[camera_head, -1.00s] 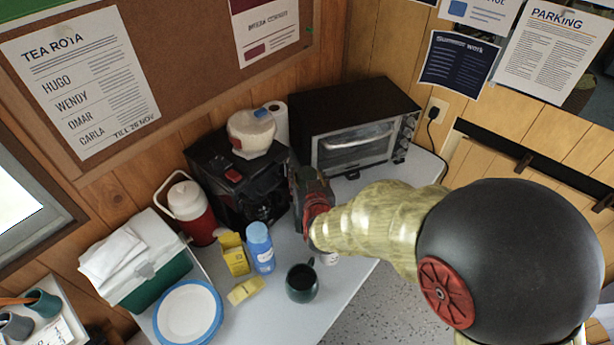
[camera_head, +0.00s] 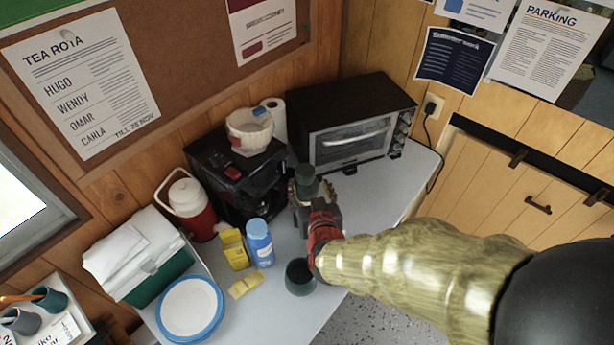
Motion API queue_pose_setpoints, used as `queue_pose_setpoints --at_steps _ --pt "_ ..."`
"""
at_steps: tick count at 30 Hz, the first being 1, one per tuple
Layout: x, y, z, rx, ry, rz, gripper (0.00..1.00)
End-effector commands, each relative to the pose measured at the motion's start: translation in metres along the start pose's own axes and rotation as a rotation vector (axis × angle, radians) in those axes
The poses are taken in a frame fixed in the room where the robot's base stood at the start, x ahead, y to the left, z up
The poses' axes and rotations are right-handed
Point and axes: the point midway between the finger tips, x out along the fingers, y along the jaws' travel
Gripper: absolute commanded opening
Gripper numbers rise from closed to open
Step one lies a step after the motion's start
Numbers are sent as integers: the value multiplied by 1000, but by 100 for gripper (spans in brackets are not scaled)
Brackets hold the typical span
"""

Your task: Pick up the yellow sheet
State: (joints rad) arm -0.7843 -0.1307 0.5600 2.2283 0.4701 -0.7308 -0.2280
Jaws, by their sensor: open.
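The yellow sheet (camera_head: 245,284) looks like a small, flat, pale yellow piece. It lies on the light table in front of a yellow box (camera_head: 234,250). My gripper (camera_head: 313,202) is above the table to the right of the sheet and apart from it. Its jaws are open, pointing away toward the back of the table. A green object (camera_head: 306,181) shows just beyond the fingers; I cannot tell whether they touch it.
A blue bottle (camera_head: 260,243) stands close behind the sheet. A blue-rimmed plate (camera_head: 189,309) lies to its left. A coffee maker (camera_head: 215,165), red jug (camera_head: 193,208) and toaster oven (camera_head: 350,120) line the back. The table's right part is clear.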

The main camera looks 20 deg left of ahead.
Motion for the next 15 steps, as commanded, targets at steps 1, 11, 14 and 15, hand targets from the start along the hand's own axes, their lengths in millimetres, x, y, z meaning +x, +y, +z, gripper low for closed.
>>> queue_pose_setpoints --at_steps 1,11,14,15 --pt "-9 -1 -2 0 1 -2 57" --pt "-26 0 1 0 -1 0 57" --pt "-26 0 1 0 -1 0 57" --pt "-26 0 0 1 -1 0 57"
